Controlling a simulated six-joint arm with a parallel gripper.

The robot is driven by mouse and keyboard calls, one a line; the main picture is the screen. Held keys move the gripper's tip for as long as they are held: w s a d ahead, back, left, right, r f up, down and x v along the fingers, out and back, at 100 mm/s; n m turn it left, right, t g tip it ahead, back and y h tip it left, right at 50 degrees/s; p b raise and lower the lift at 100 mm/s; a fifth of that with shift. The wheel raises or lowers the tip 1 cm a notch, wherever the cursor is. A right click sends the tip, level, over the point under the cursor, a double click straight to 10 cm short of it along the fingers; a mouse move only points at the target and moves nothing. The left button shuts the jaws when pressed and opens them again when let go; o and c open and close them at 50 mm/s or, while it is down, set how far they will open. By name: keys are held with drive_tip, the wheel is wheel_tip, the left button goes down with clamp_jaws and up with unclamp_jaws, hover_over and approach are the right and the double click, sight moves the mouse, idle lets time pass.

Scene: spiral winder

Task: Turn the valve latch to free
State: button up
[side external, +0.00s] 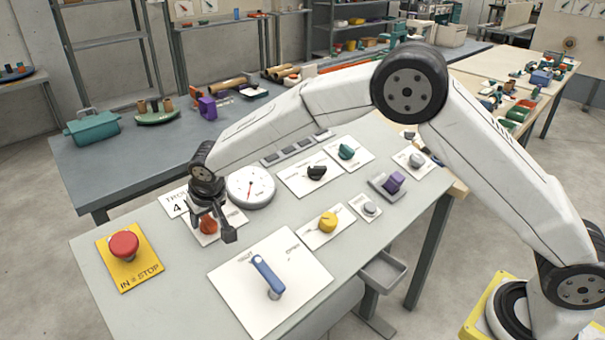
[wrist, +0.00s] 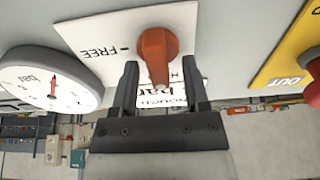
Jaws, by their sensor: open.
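The valve latch is an orange-red knob (wrist: 156,50) on a white plate (wrist: 90,30). In the wrist view its narrow end points down the picture, toward my gripper. The word FREE with a short mark is printed on the plate to the knob's left; other lettering is partly hidden behind the right finger. My gripper (wrist: 161,68) is open, with one finger on each side of the knob's narrow end and visible gaps between. In the side external view the knob (side external: 208,225) is partly covered by my gripper (side external: 215,228); contact cannot be told.
A round bar gauge (side external: 250,188) stands close beside the latch plate. A sign reading 4 bar (side external: 174,203) is behind it. A red stop button (side external: 124,245) sits on a yellow plate at left. A blue lever (side external: 268,275) is in front, a yellow knob (side external: 328,223) to the right.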

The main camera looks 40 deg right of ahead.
clamp_jaws()
drive_tip(key=shift+m, duration=0.4)
drive_tip(key=m, duration=0.4)
drive_tip(key=shift+d, duration=0.25)
drive_tip(key=m, duration=0.4)
drive_tip(key=shift+s+d+m+h, duration=0.1)
drive_tip(key=shift+d+m+h, duration=0.05)
drive_tip(key=shift+m+h, duration=0.2)
drive_tip(key=m, duration=0.4)
drive_tip(key=shift+s+d+m, duration=0.1)
drive_tip(key=shift+s+m, duration=0.1)
drive_tip(key=shift+m, duration=0.15)
drive_tip(key=shift+s+f+m+g, duration=0.15)
drive_tip(key=shift+m+g, duration=0.25)
drive_tip(key=shift+m, duration=1.6)
